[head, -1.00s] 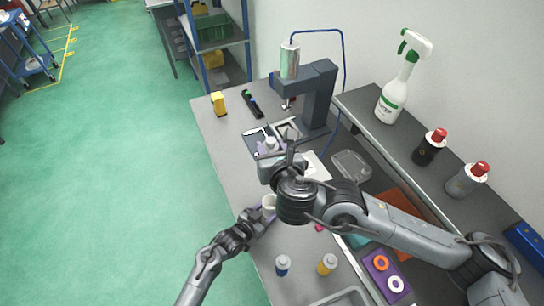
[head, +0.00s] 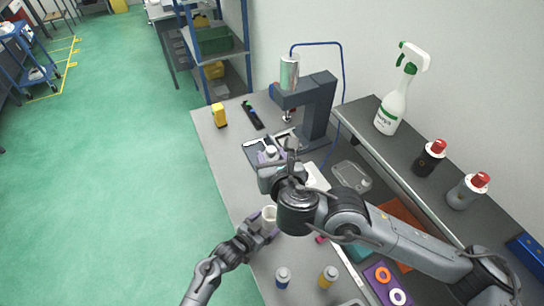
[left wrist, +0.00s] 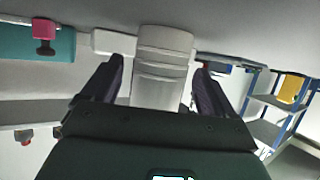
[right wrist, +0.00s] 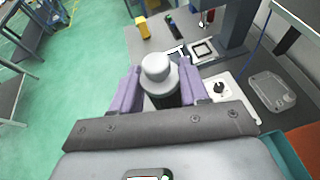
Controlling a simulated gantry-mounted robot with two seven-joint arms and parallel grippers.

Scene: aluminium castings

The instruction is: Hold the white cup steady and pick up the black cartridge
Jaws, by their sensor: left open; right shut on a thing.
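The white cup (head: 269,214) stands on the grey bench, and it fills the gap between the fingers in the left wrist view (left wrist: 163,65). My left gripper (head: 260,223) is open with one finger on either side of the cup; a small gap shows beside each finger. The black cartridge (right wrist: 165,99), with a dark body and a rounded pale grey cap, is between the purple fingers of my right gripper (right wrist: 158,88), which is shut on it. In the head view only its pale top (head: 271,151) shows clearly; my right arm hides much of the bench there.
A press-like stand (head: 318,105) rises at the bench's back. A clear tray (right wrist: 272,92) and a white plate with a black knob (right wrist: 218,88) lie to the right. A shelf (head: 365,125) holds a spray bottle (head: 393,105).

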